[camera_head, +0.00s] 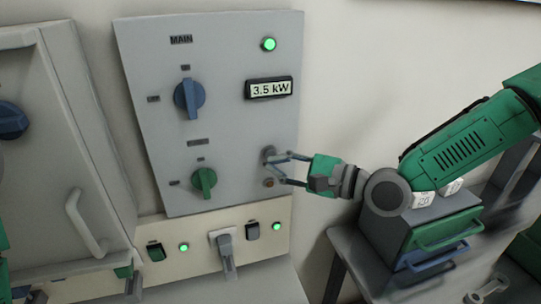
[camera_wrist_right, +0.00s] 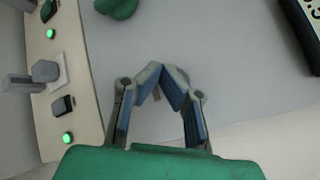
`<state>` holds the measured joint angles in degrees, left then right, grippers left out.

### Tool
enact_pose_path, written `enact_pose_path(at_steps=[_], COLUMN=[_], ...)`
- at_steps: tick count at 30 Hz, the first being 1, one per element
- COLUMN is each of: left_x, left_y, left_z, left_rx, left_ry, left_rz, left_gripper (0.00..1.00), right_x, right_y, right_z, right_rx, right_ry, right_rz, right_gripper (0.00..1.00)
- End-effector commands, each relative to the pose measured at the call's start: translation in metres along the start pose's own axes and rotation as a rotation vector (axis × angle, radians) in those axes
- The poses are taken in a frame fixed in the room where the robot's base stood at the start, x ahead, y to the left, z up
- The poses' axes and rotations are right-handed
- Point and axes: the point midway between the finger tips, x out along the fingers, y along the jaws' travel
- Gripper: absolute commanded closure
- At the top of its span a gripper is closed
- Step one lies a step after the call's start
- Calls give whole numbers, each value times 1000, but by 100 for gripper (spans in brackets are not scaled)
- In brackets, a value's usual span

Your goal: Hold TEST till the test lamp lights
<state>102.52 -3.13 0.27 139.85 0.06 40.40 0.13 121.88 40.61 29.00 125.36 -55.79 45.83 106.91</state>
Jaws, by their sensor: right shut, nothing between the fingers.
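The grey control panel (camera_head: 226,110) stands upright on the wall. Near its lower right edge are a grey round part (camera_head: 268,153) and, below it, a small brownish round part (camera_head: 268,182). No TEST label is readable, and I see no glow on either. My right gripper (camera_head: 274,168) is at these two parts; its fingers partly cover them. The right wrist view shows its fingertips (camera_wrist_right: 162,71) together, with nothing between them. I cannot tell whether they press on anything. Green and dark pieces, apparently of my left arm and gripper (camera_head: 30,295), show at the bottom left corner, mostly cut off.
The panel has a blue MAIN knob (camera_head: 189,98), a green knob (camera_head: 204,181), a lit green lamp (camera_head: 269,44) and a display (camera_head: 269,88) reading 3.5 kW. Below is a strip (camera_head: 200,266) with switches and lit lamps. A furnace door (camera_head: 75,130) stands left.

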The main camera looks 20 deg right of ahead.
Motion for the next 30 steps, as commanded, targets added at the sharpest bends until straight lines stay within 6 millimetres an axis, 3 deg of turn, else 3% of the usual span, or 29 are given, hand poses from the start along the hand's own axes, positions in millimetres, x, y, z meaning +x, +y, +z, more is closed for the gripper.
enact_pose_path(at_steps=[30], left_x=[1], left_y=[0], left_z=[0], left_rx=[0], left_ry=[0], left_rz=[0], left_gripper=[100], right_x=[6], right_y=[-5], right_z=[-2], right_rx=[0], right_ry=[0], right_rz=[0], right_gripper=[100])
